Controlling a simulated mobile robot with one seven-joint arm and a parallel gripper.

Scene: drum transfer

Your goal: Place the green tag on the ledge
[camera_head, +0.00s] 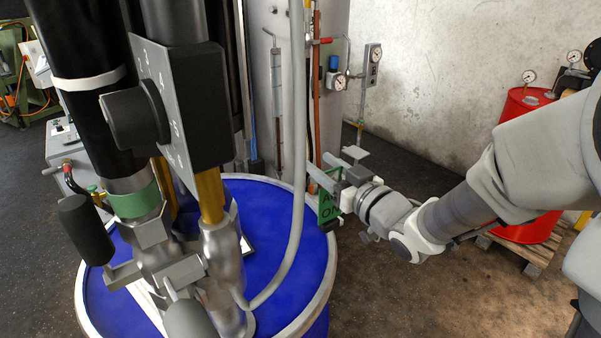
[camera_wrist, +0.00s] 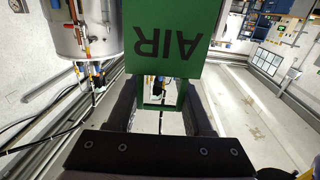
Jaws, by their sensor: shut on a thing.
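The green tag (camera_head: 329,208) with dark lettering hangs at my gripper (camera_head: 326,168), to the right of the pump's grey hose and over the blue drum's right rim. My gripper is shut on the tag, its fingers pointing left in the head view. In the wrist view the tag (camera_wrist: 168,38) fills the top middle, its word AIR upside down. Its lower frame lies between the dark fingers of my gripper (camera_wrist: 162,100). I cannot make out which surface is the ledge.
The blue drum (camera_head: 262,202) carries a large pump (camera_head: 190,110) in front. A grey hose (camera_head: 297,120) runs close left of my gripper. A red drum (camera_head: 525,120) stands on a pallet at right.

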